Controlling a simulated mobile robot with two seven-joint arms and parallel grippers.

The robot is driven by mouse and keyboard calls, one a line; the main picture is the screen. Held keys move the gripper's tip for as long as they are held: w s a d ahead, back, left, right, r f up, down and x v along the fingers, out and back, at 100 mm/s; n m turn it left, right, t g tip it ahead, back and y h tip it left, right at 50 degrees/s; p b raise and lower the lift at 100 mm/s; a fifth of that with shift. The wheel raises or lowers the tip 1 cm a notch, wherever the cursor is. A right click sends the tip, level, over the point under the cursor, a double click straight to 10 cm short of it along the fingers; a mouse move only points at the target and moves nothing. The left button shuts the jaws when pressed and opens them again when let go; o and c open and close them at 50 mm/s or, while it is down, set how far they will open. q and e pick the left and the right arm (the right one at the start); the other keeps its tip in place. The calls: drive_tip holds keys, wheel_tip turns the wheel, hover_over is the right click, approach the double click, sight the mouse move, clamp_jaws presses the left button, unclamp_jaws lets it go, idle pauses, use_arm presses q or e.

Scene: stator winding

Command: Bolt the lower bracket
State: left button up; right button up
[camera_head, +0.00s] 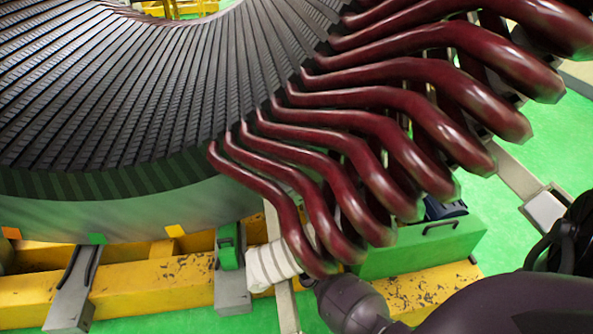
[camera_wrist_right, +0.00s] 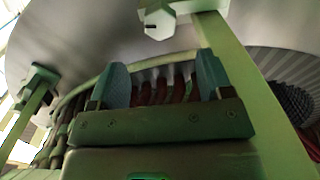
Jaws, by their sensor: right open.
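My right gripper (camera_wrist_right: 163,77) is open in the right wrist view, its two teal fingers apart with nothing between them. Dark red winding bars show beyond the fingers. A long pale green bar (camera_wrist_right: 252,88), which may be the bracket, runs down past the right finger. A pale, nut-like piece (camera_wrist_right: 158,22) sits at its top, above the gripper and apart from it. In the head view my right arm comes in from the lower right; its gripper is hidden behind the winding bars (camera_head: 318,205). My left gripper is not in view.
The stator core (camera_head: 150,85) fills the upper left of the head view. Below are a yellow beam (camera_head: 130,290), a green box (camera_head: 430,245) and a white ribbed piece (camera_head: 270,265). Another green bracket-like part (camera_wrist_right: 36,92) stands left in the wrist view.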

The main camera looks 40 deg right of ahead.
drive_tip(key=shift+b+x, duration=1.7)
drive_tip(key=shift+x, duration=3.6)
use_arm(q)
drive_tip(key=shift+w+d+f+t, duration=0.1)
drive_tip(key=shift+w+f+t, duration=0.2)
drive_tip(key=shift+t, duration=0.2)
use_arm(e)
drive_tip(key=shift+a+r, duration=0.1)
drive_tip(key=shift+a, duration=0.05)
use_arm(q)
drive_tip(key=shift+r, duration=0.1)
use_arm(e)
drive_tip(key=c, duration=0.9)
